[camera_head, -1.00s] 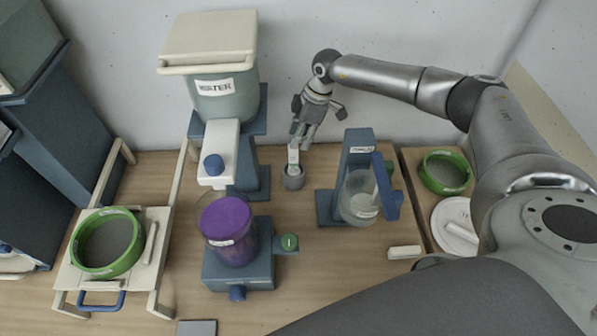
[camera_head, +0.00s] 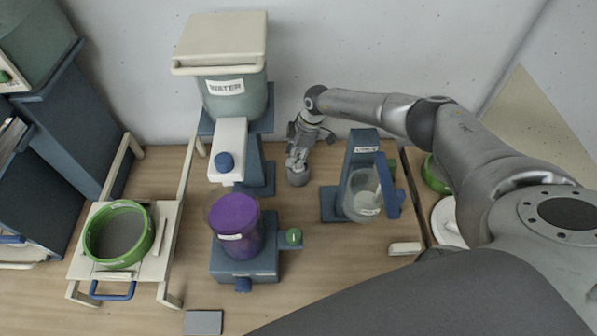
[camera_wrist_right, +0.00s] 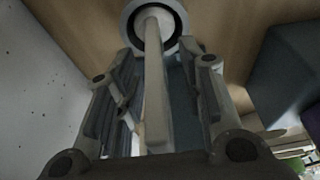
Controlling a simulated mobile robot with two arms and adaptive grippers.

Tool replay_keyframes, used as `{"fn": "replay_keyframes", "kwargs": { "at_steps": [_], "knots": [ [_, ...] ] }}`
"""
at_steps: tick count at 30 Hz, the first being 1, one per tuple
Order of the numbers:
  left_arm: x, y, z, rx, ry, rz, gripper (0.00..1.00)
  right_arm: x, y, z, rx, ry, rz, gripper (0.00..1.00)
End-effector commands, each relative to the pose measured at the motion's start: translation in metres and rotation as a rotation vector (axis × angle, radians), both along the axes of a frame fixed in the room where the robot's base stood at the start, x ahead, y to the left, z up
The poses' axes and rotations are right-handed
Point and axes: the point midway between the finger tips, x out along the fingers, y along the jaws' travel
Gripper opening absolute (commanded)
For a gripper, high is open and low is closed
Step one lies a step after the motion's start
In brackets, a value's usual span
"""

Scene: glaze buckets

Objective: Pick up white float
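The white float (camera_wrist_right: 154,85) is a pale rod standing in a small grey round holder (camera_head: 297,177) on the table. In the right wrist view, the holder's dark-lined ring (camera_wrist_right: 184,20) surrounds the rod's far end. My right gripper (camera_head: 298,158) is directly above the holder, pointing down. In the right wrist view my right gripper (camera_wrist_right: 160,95) is open, with one finger on each side of the rod and gaps visible. In the head view the gripper hides most of the float. My left gripper is not in view.
A blue stand with a clear jug (camera_head: 362,197) is right of the holder. A purple-filled container (camera_head: 235,222) on a blue base and the WATER bucket (camera_head: 236,95) are to the left. A green-rimmed sieve (camera_head: 118,235) sits on a rack at far left. The wall is close behind.

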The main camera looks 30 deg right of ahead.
Motion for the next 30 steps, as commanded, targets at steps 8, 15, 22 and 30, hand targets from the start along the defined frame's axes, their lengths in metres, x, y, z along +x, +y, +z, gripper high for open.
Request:
{"fn": "replay_keyframes", "kwargs": {
  "at_steps": [8,15,22,30],
  "knots": [
    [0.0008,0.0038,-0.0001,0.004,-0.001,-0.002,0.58,-0.0001,-0.0004,0.0001,0.000,0.000,0.000,0.22],
    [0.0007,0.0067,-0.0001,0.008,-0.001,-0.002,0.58,0.0001,-0.0004,0.0004,0.000,-0.001,0.000,0.00],
    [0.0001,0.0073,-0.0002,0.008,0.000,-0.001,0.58,0.0004,-0.0005,0.0009,0.000,-0.001,0.000,0.00],
    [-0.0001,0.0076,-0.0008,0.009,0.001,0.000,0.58,0.0013,-0.0012,0.0082,0.000,-0.003,-0.001,0.00]
  ]
}}
